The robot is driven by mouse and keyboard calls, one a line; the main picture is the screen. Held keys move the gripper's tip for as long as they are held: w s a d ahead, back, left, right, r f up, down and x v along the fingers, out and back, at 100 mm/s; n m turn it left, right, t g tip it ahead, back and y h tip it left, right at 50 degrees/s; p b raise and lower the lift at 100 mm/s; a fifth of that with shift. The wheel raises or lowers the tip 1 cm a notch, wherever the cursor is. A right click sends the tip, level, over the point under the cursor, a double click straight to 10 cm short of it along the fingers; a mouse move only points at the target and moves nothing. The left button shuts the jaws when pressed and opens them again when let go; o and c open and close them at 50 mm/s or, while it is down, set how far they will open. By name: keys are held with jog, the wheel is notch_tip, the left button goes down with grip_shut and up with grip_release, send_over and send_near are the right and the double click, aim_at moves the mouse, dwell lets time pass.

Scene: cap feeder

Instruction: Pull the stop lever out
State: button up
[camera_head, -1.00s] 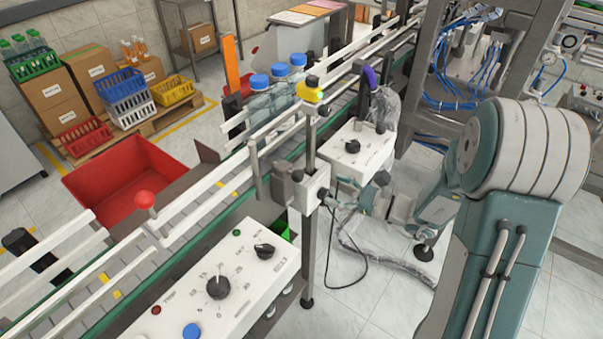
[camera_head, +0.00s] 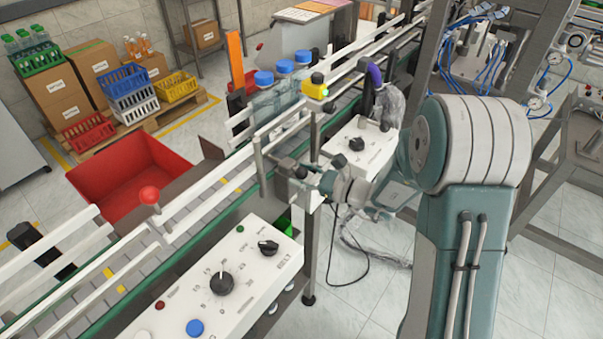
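A small bracket with a dark, knob-ended lever (camera_head: 285,164) is on the near side of the conveyor, by the post of the yellow lamp. It looks like the stop lever, but my gripper hides much of it. My gripper (camera_head: 306,178) is at the bracket, reaching in from the right. Its fingertips are small and overlap the dark parts there, so I cannot tell whether they touch or surround the lever.
Several blue-capped bottles (camera_head: 283,78) stand on the conveyor behind. A control panel (camera_head: 232,278) with dials is at front left, and a white box (camera_head: 362,142) is behind my wrist.

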grip_shut()
jog(key=s+v, duration=0.1)
jog(key=v, duration=0.6)
jog(key=shift+s, duration=0.25)
jog(key=shift+a, duration=0.1)
jog(key=o, duration=0.6)
grip_release()
jog(key=shift+s, duration=0.1)
jog(key=shift+d, duration=0.3)
jog(key=v, duration=1.2)
jog(key=shift+f, duration=0.1)
